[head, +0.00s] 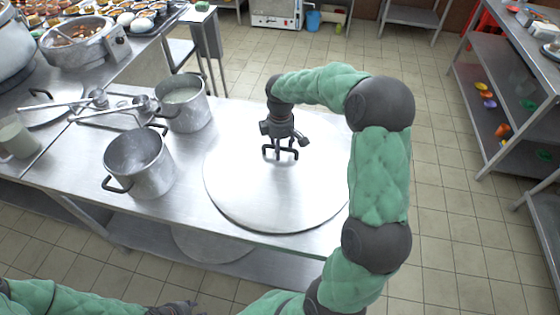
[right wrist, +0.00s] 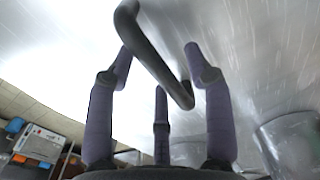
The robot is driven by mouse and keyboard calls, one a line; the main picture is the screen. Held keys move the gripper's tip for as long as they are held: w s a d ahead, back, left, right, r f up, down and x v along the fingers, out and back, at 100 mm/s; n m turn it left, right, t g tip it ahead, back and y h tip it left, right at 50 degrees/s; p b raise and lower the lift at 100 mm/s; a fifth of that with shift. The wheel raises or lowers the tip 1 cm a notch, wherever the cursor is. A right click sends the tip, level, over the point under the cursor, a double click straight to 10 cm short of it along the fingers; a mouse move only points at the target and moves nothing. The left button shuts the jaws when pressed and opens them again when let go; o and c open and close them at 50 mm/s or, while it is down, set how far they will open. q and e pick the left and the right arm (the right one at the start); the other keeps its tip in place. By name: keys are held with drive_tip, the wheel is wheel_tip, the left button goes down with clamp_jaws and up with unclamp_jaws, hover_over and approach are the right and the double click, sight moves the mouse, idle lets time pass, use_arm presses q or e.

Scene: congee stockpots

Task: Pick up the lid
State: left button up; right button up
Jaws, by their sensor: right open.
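A large round metal lid (head: 245,195) lies flat on the steel table's right end, and it fills the upper part of the right wrist view (right wrist: 240,55). Its dark bar handle (right wrist: 158,60) crosses between the fingers of my right gripper (right wrist: 160,75), which is open. In the head view my right gripper (head: 282,143) points down over the middle of the lid, close to the handle. The wrist view does not clearly show contact with the handle. My left gripper (head: 175,308) shows only in part at the bottom edge; its fingers cannot be made out.
A grey pot (head: 140,165) and a pot with pale contents (head: 183,105) stand left of the lid. Another lid with a dark handle (head: 40,108) lies farther left, near ladles and a jug (head: 15,137). A shelf rack (head: 505,95) stands at right across open floor.

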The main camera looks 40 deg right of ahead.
drive_tip(key=shift+f, duration=0.2)
idle(0.6)
clamp_jaws()
drive_tip(key=shift+r, duration=0.1)
